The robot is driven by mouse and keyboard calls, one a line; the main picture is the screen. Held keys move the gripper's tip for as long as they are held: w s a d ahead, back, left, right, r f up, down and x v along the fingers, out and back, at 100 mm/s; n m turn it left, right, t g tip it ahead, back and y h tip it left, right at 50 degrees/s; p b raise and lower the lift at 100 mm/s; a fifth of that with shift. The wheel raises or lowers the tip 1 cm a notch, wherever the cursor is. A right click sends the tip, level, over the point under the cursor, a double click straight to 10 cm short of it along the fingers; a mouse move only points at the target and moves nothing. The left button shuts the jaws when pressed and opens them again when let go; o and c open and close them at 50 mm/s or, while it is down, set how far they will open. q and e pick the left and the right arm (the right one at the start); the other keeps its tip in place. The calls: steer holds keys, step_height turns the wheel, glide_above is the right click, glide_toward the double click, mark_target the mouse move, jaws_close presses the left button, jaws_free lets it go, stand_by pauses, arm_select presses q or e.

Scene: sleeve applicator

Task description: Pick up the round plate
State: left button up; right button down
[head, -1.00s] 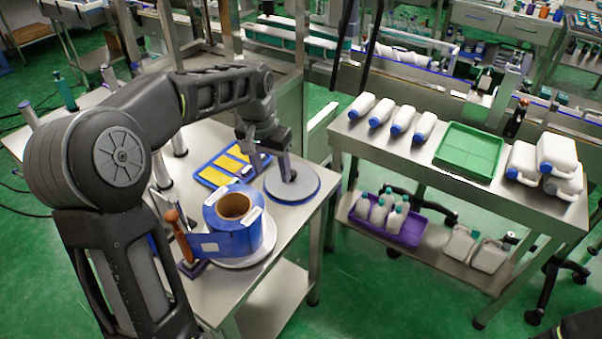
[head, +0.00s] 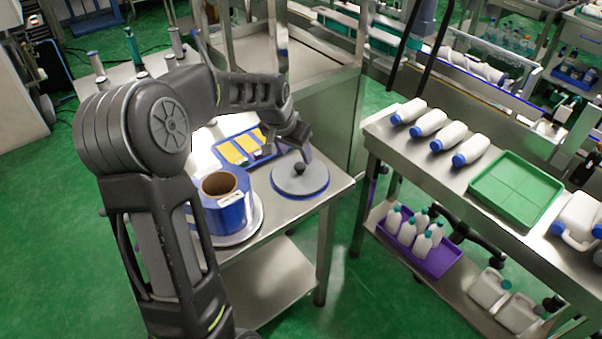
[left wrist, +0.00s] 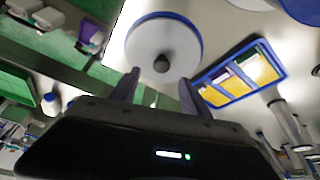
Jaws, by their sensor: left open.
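The round plate (head: 298,184) is a grey disc with a blue rim and a dark knob in its middle. It lies flat near the right corner of the steel table in the head view. In the left wrist view the plate (left wrist: 150,48) is beyond my fingers, its knob roughly in line with the gap between them. My left gripper (left wrist: 160,77) is open and empty. In the head view the left gripper (head: 305,150) hangs by the plate's far edge, apart from the knob. My right gripper is out of view.
A blue roll (head: 225,210) stands on a round base just left of the plate. A blue tray with yellow cards (head: 240,150) lies behind it. A second table (head: 425,170) at right bears white bottles (head: 430,122) and a green tray (head: 515,190). Green floor separates the tables.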

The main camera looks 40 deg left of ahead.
mark_target(299, 165)
arm_select(q)
steer(key=shift+x, duration=0.9)
steer(key=shift+w+f+p, duration=0.1)
steer(key=shift+f+p, duration=0.2)
steer(key=shift+f, duration=0.05)
steer(key=p+x, duration=0.1)
steer(key=x, duration=0.3)
steer(key=shift+a+f, duration=0.2)
steer(key=shift+f, duration=0.05)
steer(key=shift+c, duration=0.4)
jaws_close()
